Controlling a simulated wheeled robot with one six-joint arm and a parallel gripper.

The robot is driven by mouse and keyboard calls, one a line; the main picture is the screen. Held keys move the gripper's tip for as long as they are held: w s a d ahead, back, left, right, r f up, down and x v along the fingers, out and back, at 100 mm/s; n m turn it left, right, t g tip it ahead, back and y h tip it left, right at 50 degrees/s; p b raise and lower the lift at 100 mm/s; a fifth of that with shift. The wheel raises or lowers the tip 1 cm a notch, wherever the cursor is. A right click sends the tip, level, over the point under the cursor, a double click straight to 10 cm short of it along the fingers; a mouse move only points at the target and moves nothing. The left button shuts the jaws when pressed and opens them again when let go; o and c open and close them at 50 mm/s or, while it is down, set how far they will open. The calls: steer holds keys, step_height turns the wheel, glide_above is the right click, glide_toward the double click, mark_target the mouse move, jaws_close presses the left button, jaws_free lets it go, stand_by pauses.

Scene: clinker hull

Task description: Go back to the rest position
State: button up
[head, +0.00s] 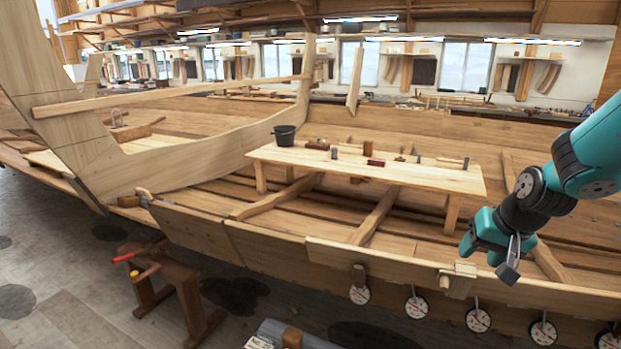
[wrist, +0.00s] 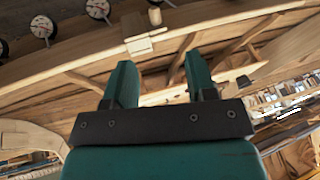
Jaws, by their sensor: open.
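My gripper (head: 506,262) hangs at the right in the head view, in front of the wooden hull (head: 290,245) and near its upper edge. In the wrist view my gripper (wrist: 160,82) shows two teal fingers spread apart with nothing between them. A wooden block or clamp (head: 457,279) sits on the hull edge just left of the gripper in the head view. It also shows beyond the fingertips in the wrist view (wrist: 140,40). I cannot tell the exact gap between it and the fingers.
Several round dials (head: 478,320) hang along the hull's outer side. A wooden trestle (head: 170,285) stands at the lower left. Grey floor (head: 60,300) is open at the far left.

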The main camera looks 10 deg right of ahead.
steer(key=s+a+r+n+g+y, duration=0.1)
steer(key=s+a+r+n, duration=0.15)
steer(key=a, duration=0.45)
steer(key=s+a+r+n+g+y, duration=0.1)
steer(key=s+a+r+n, duration=0.2)
steer(key=a, duration=0.5)
steer(key=s+a+r+n+g, duration=0.1)
steer(key=s+a+n, duration=0.2)
steer(key=s+a, duration=0.2)
steer(key=s+a+r+n+g+y+b, duration=0.1)
steer(key=s+a, duration=0.4)
steer(key=s, duration=0.7)
steer(key=shift+r+n+g, duration=0.15)
steer(key=shift+n+g, duration=0.35)
steer(key=shift+n, duration=0.75)
steer(key=shift+w, duration=0.1)
steer(key=shift+c, duration=0.6)
steer(key=shift+d, duration=0.15)
steer(key=shift+c, duration=0.2)
